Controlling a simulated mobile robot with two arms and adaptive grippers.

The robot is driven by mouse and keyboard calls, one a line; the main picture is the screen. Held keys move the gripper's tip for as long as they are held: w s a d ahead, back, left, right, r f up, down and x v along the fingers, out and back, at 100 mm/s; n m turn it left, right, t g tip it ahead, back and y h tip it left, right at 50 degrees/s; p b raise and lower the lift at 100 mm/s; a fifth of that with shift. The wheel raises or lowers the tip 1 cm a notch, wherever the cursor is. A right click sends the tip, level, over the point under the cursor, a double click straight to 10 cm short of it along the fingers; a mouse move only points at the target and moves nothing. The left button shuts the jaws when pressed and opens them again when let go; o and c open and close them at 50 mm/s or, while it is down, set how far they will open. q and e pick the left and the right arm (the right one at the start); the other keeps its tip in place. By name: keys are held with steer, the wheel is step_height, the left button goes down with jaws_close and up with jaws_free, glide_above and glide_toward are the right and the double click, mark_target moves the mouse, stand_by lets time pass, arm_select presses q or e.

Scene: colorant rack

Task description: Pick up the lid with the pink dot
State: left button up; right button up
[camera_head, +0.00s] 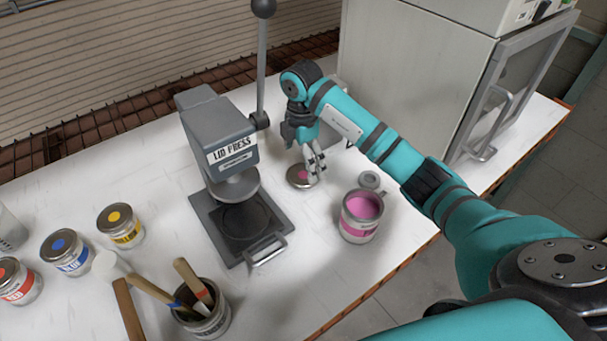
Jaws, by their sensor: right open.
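The lid with the pink dot (299,177) lies flat on the white table, just right of the lid press. My right gripper (316,172) is open and points down at the lid's right side. Its fingertips overlap the lid's right edge in the picture; I cannot tell whether they touch it. Part of the lid is hidden behind the fingers. My left gripper is not in view.
The grey lid press (218,150) stands left of the lid. An open can of pink paint (359,226) stands to the right, with a small grey round object (370,180) behind it. Closed cans and a brush pot (207,318) stand at left. A large cabinet (420,75) stands behind.

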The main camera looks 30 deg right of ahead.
mark_target(302, 176)
steer(key=shift+f+p, duration=0.35)
steer(key=shift+f, duration=0.05)
step_height(302, 176, down, 4)
steer(key=shift+r+p, duration=0.15)
steer(key=shift+p, duration=0.55)
steer(key=shift+f, duration=0.35)
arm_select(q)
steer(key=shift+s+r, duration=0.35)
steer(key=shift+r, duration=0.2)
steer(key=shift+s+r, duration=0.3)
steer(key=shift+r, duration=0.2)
arm_select(e)
steer(key=shift+c, duration=0.4)
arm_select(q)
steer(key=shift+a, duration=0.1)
arm_select(e)
steer(key=c, duration=0.6)
